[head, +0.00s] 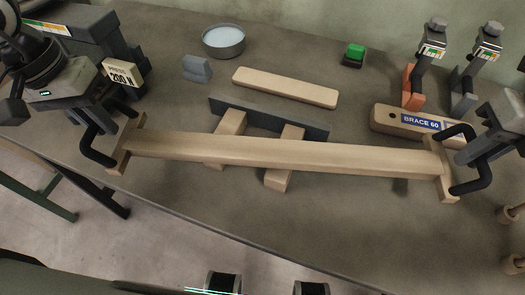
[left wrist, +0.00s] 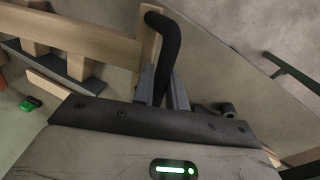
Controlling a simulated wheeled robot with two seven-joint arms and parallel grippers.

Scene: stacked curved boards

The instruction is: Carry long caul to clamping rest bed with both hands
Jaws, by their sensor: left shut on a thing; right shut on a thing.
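The long caul (head: 270,152) is a pale wooden beam with a cross plate and a black bar handle at each end. It spans the head view, roughly level, over the clamping rest bed. The bed shows as a dark rail (head: 265,118) with two wooden blocks (head: 230,124) (head: 277,179) crossing beneath the caul. My left gripper (head: 97,113) is shut on the caul's left handle; in the left wrist view the black handle (left wrist: 162,50) stands between its fingers. My right gripper (head: 468,152) is shut on the right handle. Whether the caul touches the blocks is hard to tell.
Behind the bed lie a loose pale board (head: 285,87), a round bowl (head: 223,41) and a grey block (head: 197,69). A board marked BRACE 60 (head: 390,122) and two clamps (head: 414,88) (head: 463,92) stand at right. A 200 N sign (head: 123,74) is at left. The bench front is clear.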

